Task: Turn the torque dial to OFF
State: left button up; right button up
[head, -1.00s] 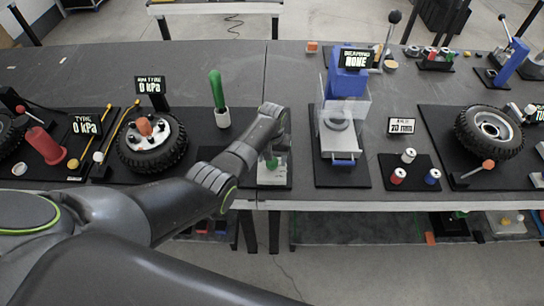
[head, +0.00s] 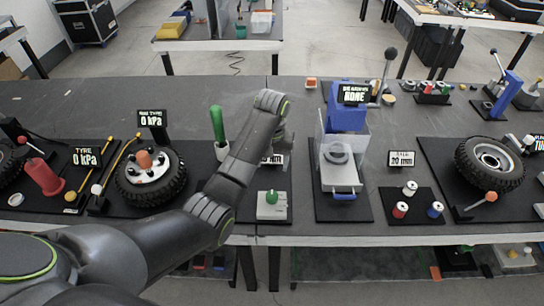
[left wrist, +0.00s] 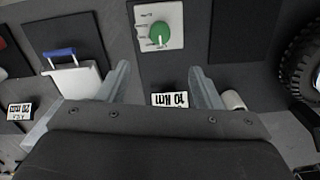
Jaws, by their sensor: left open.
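The torque dial is a green knob (head: 271,197) on a white box at the bench's front edge. In the left wrist view the knob (left wrist: 159,33) sits on a white face with small labels, too small to read; its pale mark points down in the picture. A torque display (head: 274,159) behind it is partly hidden by my arm; in the left wrist view the display (left wrist: 170,99) shows upside down. My left gripper (head: 284,143) is beyond the dial, apart from it. Its jaws (left wrist: 158,72) are open and empty. My right gripper is out of view.
A blue press with a clear guard (head: 347,118) stands right of the dial. A wheel (head: 150,178) on a black mat and a green-handled tool (head: 217,124) in a white cup stand left.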

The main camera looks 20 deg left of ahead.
pick_arm(q)
notch_tip(320, 180, up, 2)
jog(key=shift+r, duration=0.25)
dwell(0.4)
